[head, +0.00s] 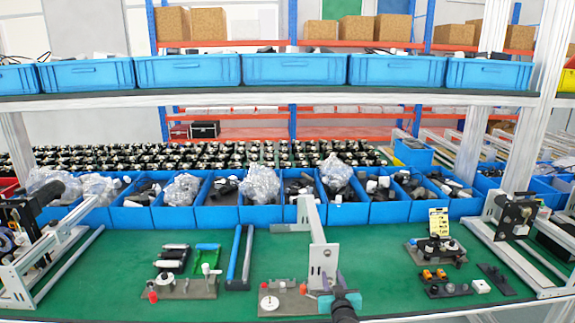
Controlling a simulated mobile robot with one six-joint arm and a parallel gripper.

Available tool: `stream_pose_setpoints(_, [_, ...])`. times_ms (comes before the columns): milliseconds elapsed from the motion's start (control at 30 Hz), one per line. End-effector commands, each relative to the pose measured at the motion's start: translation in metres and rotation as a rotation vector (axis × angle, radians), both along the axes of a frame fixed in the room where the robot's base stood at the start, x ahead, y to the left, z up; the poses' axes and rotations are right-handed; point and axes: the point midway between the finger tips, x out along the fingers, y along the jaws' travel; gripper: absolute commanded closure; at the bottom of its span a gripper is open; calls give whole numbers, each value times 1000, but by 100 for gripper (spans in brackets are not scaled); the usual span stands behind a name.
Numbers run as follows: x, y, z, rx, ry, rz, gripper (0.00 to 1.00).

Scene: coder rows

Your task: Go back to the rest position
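At the bottom edge, right of centre, a dark part with teal pieces on both sides looks like my gripper (340,298). It is small and partly cut off by the frame, so I cannot tell whether its fingers are open or shut. It shows in front of the foot of an upright grey metal bracket (322,255) on the green bench top (385,270). I see nothing clearly held, and I cannot tell whether it touches the bracket.
Blue bins (212,217) with parts and plastic bags line the bench's back. Fixtures stand at left (180,288), centre (285,302) and right (435,250). Metal frames stand at the left (60,250) and right (520,250) ends. A shelf (270,97) with blue crates crosses above.

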Motion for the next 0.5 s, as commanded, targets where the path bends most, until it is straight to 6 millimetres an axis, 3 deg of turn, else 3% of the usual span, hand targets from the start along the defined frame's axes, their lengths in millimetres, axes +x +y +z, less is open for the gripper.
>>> stream_pose_setpoints(267, [-18, -6, -63, 2, 282, -24, 70])
stream_pose_setpoints(500, [-48, -10, -111, 6, 529, -41, 70])
